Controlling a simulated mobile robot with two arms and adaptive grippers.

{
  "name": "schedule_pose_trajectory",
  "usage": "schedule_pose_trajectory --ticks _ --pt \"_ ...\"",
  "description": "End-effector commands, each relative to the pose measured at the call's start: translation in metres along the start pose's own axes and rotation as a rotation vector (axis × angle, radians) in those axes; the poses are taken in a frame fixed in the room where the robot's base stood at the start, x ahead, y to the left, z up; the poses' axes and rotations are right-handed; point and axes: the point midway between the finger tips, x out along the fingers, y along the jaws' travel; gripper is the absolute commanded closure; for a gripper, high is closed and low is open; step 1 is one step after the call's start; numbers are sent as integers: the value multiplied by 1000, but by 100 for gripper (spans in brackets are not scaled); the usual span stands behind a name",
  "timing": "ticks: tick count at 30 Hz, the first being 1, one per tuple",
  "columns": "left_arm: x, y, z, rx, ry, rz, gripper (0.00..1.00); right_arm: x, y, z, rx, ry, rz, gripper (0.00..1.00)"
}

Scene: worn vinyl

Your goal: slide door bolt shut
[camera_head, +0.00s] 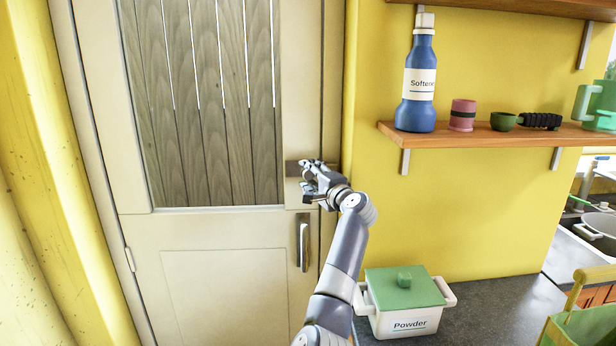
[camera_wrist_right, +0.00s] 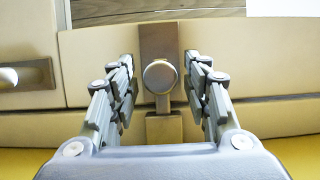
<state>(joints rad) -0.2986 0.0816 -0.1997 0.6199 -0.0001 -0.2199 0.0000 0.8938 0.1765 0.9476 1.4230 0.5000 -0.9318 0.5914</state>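The cream door (camera_head: 222,245) stands in the middle left of the head view, with slatted wood in its upper part. The door bolt (camera_head: 292,168) is a small brown metal plate at the door's right edge, partly hidden by my right gripper (camera_head: 313,184). In the right wrist view the bolt plate (camera_wrist_right: 159,40) carries a round knob (camera_wrist_right: 160,77). A smaller metal piece (camera_wrist_right: 164,128) lies below the knob, across the door's edge line. My right gripper is open, its fingers on either side of the knob with gaps at both sides. My left gripper is out of view.
A door handle (camera_head: 303,246) sits below the bolt. Right of the door, a wooden shelf (camera_head: 480,137) holds a blue softener bottle (camera_head: 419,80) and small items. A white powder box with green lid (camera_head: 405,300) stands on the dark counter (camera_head: 490,310) beside my right arm.

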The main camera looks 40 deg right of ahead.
Motion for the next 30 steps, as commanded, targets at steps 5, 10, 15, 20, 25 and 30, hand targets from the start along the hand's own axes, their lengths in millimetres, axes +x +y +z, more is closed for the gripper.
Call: schedule_pose_trajectory --ticks 5,10,15,20,25,30 --pt "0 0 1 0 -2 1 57 0 0 1 0 -2 0 54" --pt "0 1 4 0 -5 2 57 -2 0 1 0 -2 -1 54" --pt "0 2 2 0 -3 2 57 -18 0 0 -2 0 0 54" --pt "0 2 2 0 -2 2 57 -42 0 0 -2 0 -1 54" --pt "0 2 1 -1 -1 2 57 -72 1 -1 -2 1 0 54" --pt "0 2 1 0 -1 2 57 -98 1 -1 -1 1 0 54"
